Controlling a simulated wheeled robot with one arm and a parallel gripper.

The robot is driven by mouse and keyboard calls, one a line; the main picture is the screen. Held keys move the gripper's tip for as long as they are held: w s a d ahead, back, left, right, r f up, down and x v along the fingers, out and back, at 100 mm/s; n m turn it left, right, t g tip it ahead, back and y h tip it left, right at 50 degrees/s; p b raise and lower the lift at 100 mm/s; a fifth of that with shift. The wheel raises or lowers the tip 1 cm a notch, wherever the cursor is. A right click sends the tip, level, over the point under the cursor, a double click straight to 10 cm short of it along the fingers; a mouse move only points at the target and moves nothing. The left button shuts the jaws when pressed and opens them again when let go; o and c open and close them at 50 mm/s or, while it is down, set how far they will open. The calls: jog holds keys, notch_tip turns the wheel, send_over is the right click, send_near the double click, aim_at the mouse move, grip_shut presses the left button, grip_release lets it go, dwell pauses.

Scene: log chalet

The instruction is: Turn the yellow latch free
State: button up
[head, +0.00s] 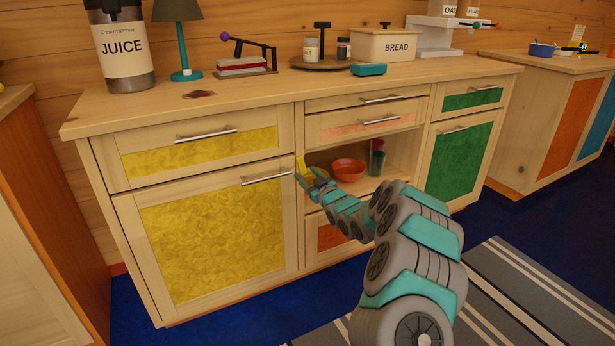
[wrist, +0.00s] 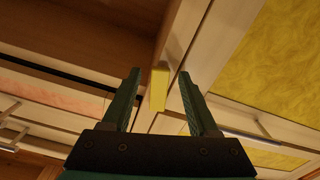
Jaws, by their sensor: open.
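The yellow latch (head: 302,166) is a small flat bar on the wooden upright between the yellow door (head: 212,232) and the open shelf. In the wrist view the latch (wrist: 158,89) stands between my two fingers, with a gap visible on each side. My gripper (head: 311,180) is open at the latch, and its teal fingers also show in the wrist view (wrist: 158,75). I cannot tell how deep the latch sits between the fingers. The yellow door looks shut, with a metal bar handle (head: 267,177) near its top right corner.
The open shelf holds an orange bowl (head: 348,170) and a dark cup (head: 376,163), right of my gripper. Drawers (head: 365,124) lie above it. The countertop (head: 240,98) carries a juice jar (head: 122,45), a lamp (head: 185,40) and a bread box (head: 388,45). Striped rug (head: 500,290) covers floor at right.

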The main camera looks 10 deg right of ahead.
grip_shut()
dwell(0.4)
